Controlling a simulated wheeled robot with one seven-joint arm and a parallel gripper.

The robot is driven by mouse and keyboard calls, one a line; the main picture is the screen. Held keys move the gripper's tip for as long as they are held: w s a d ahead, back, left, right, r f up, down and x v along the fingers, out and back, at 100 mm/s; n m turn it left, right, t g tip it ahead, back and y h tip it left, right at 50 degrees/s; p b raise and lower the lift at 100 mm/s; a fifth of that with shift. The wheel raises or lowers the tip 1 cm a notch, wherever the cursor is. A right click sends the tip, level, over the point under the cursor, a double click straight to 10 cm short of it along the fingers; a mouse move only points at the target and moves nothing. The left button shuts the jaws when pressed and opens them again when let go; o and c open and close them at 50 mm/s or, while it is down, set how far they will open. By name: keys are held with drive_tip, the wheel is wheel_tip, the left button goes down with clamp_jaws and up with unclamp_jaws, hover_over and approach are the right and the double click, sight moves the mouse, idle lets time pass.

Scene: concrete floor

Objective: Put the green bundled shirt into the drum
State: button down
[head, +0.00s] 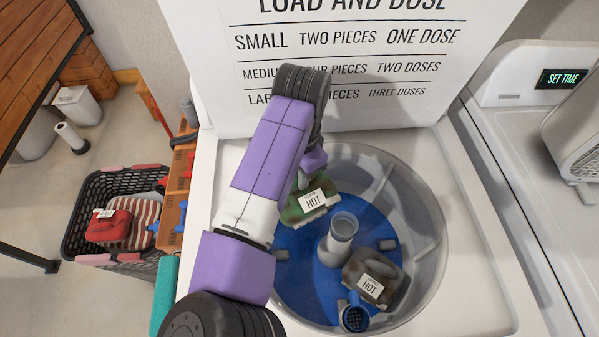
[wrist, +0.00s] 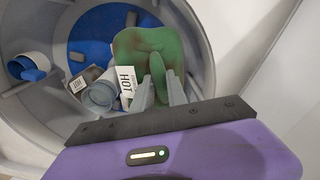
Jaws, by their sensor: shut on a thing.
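The green bundled shirt (head: 310,208) has a white tag reading HOT and is inside the drum (head: 425,205), toward its upper left. In the wrist view the shirt (wrist: 142,48) sits between and beyond the fingers. My gripper (wrist: 165,90) is shut on a fold of it. In the head view my arm hides part of the shirt and most of my gripper. The drum is an open top-loading tub with a blue bottom and a pale central post (head: 337,240). I cannot tell whether the shirt touches the drum's bottom.
The raised lid (head: 350,60) carries loading text. A basket (head: 82,205) with red and striped bundles stands at left. Another machine (head: 520,150) is at right.

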wheel_tip(320, 180, down, 4)
drive_tip(key=b, duration=0.3)
drive_tip(key=shift+f, duration=0.15)
wheel_tip(320, 180, down, 11)
drive_tip(key=b, duration=0.5)
drive_tip(key=shift+r, duration=0.2)
drive_tip(key=c, duration=1.2)
unclamp_jaws()
drive_tip(key=shift+c, duration=0.2)
